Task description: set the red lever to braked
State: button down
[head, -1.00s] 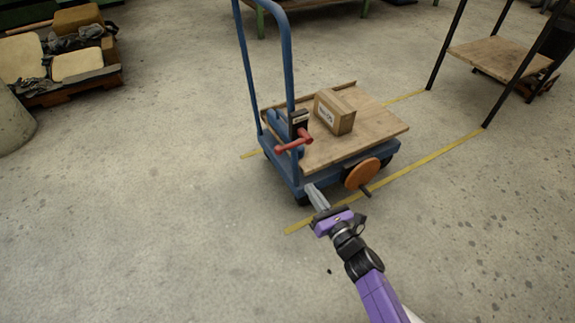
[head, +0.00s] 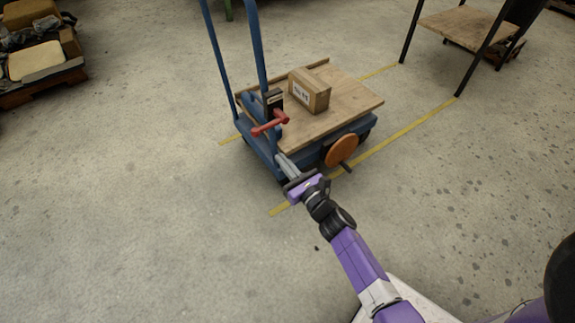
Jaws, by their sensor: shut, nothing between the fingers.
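The red lever (head: 269,124) is on a dark bracket (head: 273,99) at the handle end of the blue trolley (head: 259,147). Its arm points to the left and slightly down in the head view. My gripper (head: 284,160) is shut and empty, in front of the trolley's near corner and below the lever in the picture. It appears apart from the lever. I cannot tell whether its fingertips touch the trolley frame.
A cardboard box (head: 310,91) sits on the trolley's wooden deck (head: 345,96). An orange wheel (head: 341,150) with a dark handle is on the near side. Yellow lines (head: 415,124) mark the floor. A shelf stand (head: 466,35) stands back right.

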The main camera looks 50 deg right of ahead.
jog(key=w+d+r+p, duration=0.1)
jog(key=w+r, duration=0.3)
jog(key=w, duration=0.2)
jog(key=shift+d+r+p, duration=0.15)
jog(key=shift+d+p, duration=0.15)
jog(key=shift+d, duration=0.1)
jog(key=shift+w, duration=0.1)
